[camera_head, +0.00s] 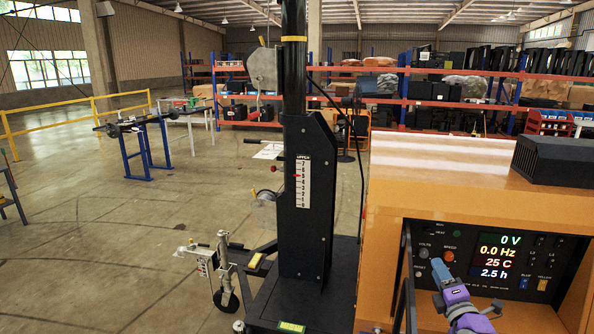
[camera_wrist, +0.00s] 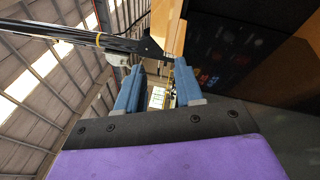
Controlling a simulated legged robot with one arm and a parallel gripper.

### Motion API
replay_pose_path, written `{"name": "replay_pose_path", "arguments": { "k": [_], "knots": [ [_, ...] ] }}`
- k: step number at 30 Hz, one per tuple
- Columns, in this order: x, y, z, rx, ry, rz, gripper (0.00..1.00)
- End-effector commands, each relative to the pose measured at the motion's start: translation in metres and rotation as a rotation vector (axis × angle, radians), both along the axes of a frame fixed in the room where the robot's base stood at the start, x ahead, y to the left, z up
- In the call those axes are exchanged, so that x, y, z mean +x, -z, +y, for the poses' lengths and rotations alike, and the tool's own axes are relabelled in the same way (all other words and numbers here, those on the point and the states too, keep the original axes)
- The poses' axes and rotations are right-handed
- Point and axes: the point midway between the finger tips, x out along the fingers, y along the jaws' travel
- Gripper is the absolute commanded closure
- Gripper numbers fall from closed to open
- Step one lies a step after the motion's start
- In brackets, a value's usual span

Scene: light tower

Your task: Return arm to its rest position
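My gripper (camera_head: 438,270) is grey-blue at the fingers with a purple body, at the lower right of the head view. It is in front of the left part of the control panel (camera_head: 522,262). I cannot tell whether it touches the panel. In the wrist view, the two blue fingers of my gripper (camera_wrist: 160,78) stand apart with nothing held between them. The arm comes in from the bottom edge, and most of it is out of view. The panel's lit display reads 0 V, 0.0 Hz, 25 C and 2.5 h.
The orange light tower housing (camera_head: 440,185) fills the right side, with an open dark door edge (camera_head: 405,275) left of the panel. The black mast (camera_head: 305,200) stands left of it. A blue trestle (camera_head: 145,150) stands farther back. The floor at left is mostly clear.

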Motion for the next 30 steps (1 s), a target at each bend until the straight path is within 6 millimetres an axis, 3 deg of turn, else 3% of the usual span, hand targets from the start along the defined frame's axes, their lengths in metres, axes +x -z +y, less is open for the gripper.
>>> {"name": "replay_pose_path", "arguments": {
  "k": [5,8,12,17,21,24,27,30],
  "knots": [
    [-0.002,-0.052,0.075,-0.237,-0.159,-0.104,0.64],
    [-0.013,-0.083,0.134,-0.424,-0.279,-0.195,0.64],
    [-0.045,-0.115,0.220,-0.703,-0.456,-0.351,0.64],
    [-0.105,-0.129,0.311,-1.036,-0.667,-0.560,0.64],
    [-0.176,-0.117,0.376,-1.336,-0.872,-0.787,0.64],
    [-0.234,-0.093,0.406,-1.562,-1.036,-0.972,0.64],
    [-0.292,-0.062,0.415,-1.782,-1.215,-1.175,0.64],
    [-0.342,-0.028,0.401,-1.975,-1.410,-1.377,0.64]
  ]
}}
